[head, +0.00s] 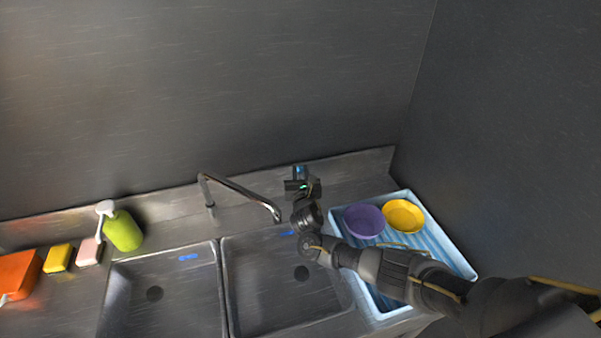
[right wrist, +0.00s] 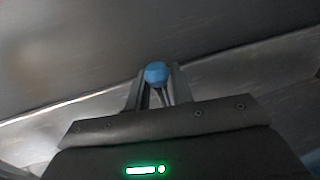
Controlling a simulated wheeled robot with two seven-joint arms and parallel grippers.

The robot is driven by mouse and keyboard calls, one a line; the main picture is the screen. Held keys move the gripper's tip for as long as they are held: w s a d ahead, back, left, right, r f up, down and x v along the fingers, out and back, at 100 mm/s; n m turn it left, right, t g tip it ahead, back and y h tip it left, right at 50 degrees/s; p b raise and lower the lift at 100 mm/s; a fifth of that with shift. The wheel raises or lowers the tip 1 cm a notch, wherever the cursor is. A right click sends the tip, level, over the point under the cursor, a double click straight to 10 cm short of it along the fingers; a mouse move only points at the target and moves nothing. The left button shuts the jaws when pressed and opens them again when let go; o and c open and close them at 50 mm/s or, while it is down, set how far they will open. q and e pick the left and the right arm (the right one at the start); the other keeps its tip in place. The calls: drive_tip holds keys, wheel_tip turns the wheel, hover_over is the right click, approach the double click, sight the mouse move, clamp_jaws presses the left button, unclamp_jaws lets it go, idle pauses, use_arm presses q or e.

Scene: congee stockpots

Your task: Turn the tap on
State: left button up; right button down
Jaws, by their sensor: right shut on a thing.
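The tap's metal spout (head: 240,190) rises behind the double sink and bends toward the right basin. No stream of water is visible under its tip. A blue knob (head: 300,171) stands on the back ledge to the right of the spout. My right gripper (head: 299,180) reaches it from the front and is shut on it. In the right wrist view the blue knob (right wrist: 157,72) sits between the two fingertips of my right gripper (right wrist: 156,82). The fingers hide part of the knob. My left gripper is not in view.
A light blue tray (head: 461,262) holds a purple bowl (head: 364,221) and a yellow bowl (head: 403,216) at right, partly under my arm. A green soap bottle (head: 123,232), pink sponge (head: 89,252), yellow sponge (head: 58,258) and orange item (head: 18,274) stand at left. Both basins (head: 277,290) look empty.

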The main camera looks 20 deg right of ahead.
drive_tip(key=shift+s+f+t+h+b, duration=0.3)
drive_tip(key=shift+s+t+b, duration=0.3)
drive_tip(key=shift+s, duration=0.1)
drive_tip(key=s+f+m+t+h+b, duration=0.2)
drive_tip(key=s+t+b, duration=0.3)
drive_tip(key=b, duration=0.3)
drive_tip(key=shift+s, duration=0.75)
drive_tip(key=c, duration=1.5)
unclamp_jaws()
